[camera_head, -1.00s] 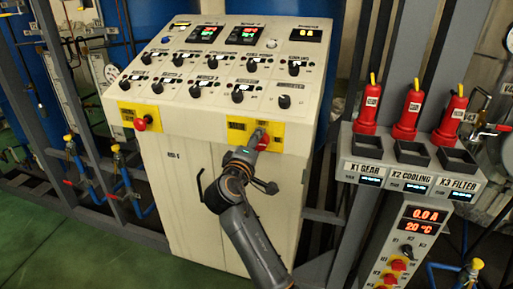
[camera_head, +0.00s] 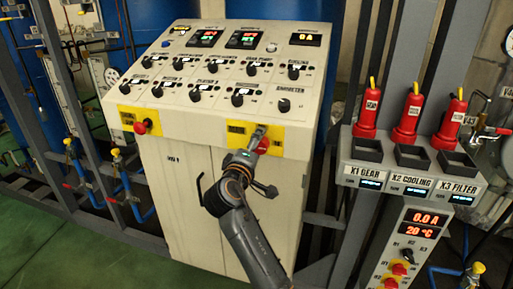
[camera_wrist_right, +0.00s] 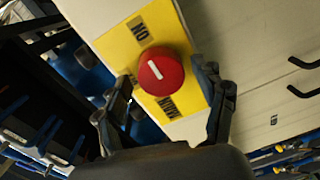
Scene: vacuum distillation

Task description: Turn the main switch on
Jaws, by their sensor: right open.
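The main switch is a red round knob with a white line across it, on a yellow plate at the right of the console's front edge (camera_head: 265,145). In the right wrist view the red knob (camera_wrist_right: 161,71) faces me, on the yellow plate (camera_wrist_right: 120,42) with black labels above and below it. My right gripper (camera_head: 258,136) is at this plate and partly hides the knob. In the wrist view its fingers are open, one on each side of the knob; I cannot tell whether they touch it. My left gripper is not in view.
A second red knob (camera_head: 142,127) sits on a yellow plate at the console's left. Several black rotary switches and lit displays fill the sloped panel above. A grey rack (camera_head: 412,180) with red handheld devices stands to the right. Blue pipes and frames stand at the left.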

